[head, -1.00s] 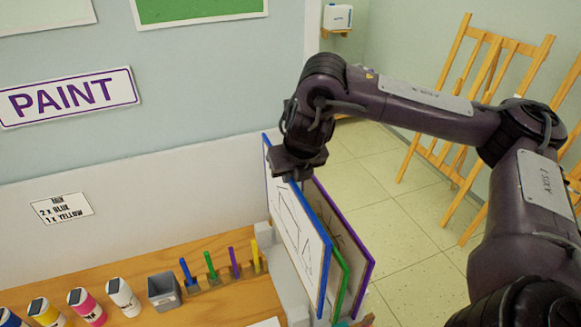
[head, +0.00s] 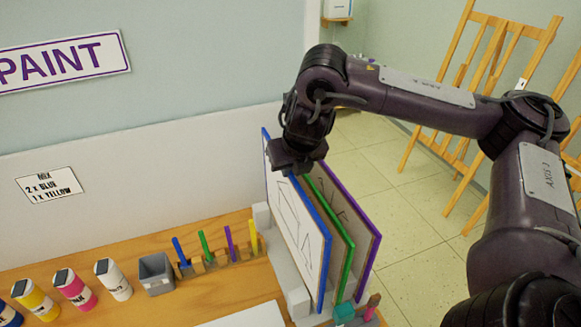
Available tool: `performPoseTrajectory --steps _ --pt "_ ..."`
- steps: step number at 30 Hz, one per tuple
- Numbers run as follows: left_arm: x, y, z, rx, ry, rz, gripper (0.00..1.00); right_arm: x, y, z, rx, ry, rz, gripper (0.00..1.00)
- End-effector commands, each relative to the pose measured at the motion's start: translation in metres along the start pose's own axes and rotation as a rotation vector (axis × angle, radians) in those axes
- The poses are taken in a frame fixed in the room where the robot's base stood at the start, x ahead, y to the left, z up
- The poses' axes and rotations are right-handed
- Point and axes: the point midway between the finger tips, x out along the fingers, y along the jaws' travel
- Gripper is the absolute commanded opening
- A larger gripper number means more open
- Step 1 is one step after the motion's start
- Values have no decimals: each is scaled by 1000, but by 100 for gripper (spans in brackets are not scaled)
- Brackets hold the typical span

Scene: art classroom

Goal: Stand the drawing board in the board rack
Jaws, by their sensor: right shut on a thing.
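A drawing board with a blue edge (head: 297,232) stands upright at the right end of the counter, a line drawing on its face. My right gripper (head: 297,162) is at its top edge and shut on it; the fingertips are hard to make out. The board rack (head: 283,272) is a grey-white block under and beside the boards. A green-edged board (head: 346,262) and a purple-edged board (head: 368,250) stand behind the blue one, to its right. Whether the blue board's lower edge rests in a slot is hidden. My left gripper is not in view.
A marker holder (head: 221,259) with several markers, a grey cup (head: 156,272) and paint bottles (head: 74,289) line the counter. A white sheet (head: 246,316) lies at the front. A teal block (head: 343,313) is near the boards. Easels (head: 480,95) stand on the floor behind.

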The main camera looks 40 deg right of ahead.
Motion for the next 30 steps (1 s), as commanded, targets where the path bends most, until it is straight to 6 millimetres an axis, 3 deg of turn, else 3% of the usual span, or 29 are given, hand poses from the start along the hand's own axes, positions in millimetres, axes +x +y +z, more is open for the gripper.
performPoseTrajectory --steps 18,30 --pt "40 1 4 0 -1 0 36 45 0 -23 1 -2 1 0" --pt "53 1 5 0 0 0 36 60 0 -30 1 -3 1 0"
